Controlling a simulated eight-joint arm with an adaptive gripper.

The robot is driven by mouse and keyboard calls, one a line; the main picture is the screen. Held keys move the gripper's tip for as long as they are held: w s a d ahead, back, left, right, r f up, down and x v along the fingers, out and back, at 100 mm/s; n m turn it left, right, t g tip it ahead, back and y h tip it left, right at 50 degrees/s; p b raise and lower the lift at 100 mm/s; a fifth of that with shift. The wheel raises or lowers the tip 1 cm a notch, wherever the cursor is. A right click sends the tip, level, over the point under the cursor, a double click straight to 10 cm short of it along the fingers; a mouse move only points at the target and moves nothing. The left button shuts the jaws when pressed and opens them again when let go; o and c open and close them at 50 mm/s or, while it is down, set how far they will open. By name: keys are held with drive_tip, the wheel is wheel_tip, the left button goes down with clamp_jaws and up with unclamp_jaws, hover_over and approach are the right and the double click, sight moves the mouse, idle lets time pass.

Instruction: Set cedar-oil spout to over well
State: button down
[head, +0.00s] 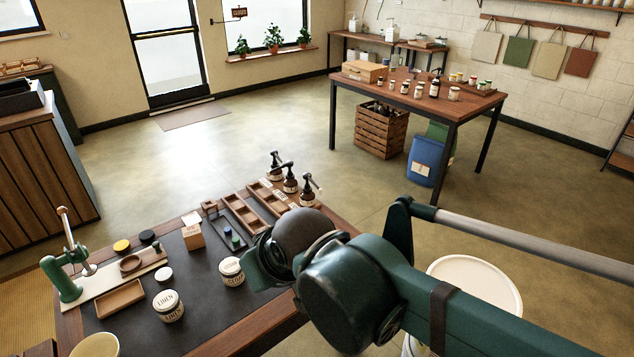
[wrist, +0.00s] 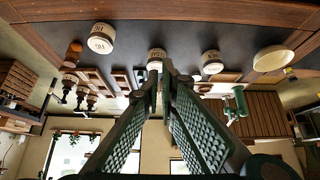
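Three dark pump bottles stand in a row at the workbench's far right: a far one (head: 275,166), a middle one (head: 290,178) and a near one (head: 308,190). Their labels are too small to read, so I cannot tell which is cedar-oil. Wooden trays with wells (head: 240,208) (head: 268,196) lie just left of the bottles. The bottles also show at the left of the inverted wrist view (wrist: 80,88). My gripper (wrist: 161,72) has its fingertips together, with nothing visible between them, apart from the bottles. In the head view my arm hides the fingertips.
Lidded tins (head: 168,305) (head: 232,271) stand on the dark mat (head: 205,328). A small box (head: 192,232) stands behind them. A green press (head: 68,265) and an empty wooden tray (head: 120,298) are at the left. A cream bowl (head: 96,345) is at the front edge.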

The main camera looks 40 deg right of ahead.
drive_tip(key=w+d+r+m+y+p, duration=0.1)
drive_tip(key=w+d+r+m+p, duration=0.2)
drive_tip(key=w+d, duration=0.65)
drive_tip(key=w+d+r+m+y+p, duration=0.1)
drive_tip(key=w+d+r+p, duration=0.1)
drive_tip(key=w+d+p, duration=0.5)
drive_tip(key=w+d+f+t+p, duration=0.1)
drive_tip(key=d, duration=1.4)
drive_tip(key=w+d+f+m+t+y+p, duration=0.1)
drive_tip(key=w+d+t+p, duration=0.1)
drive_tip(key=d, duration=1.3)
drive_tip(key=shift+f+m, duration=0.15)
drive_tip(key=shift+m, duration=0.15)
drive_tip(key=s+a+f+b+x, duration=0.1)
drive_tip(key=b+x, duration=0.1)
drive_tip(key=x, duration=1.1)
drive_tip(key=shift+s+f, duration=0.25)
drive_tip(key=shift+s, duration=0.1)
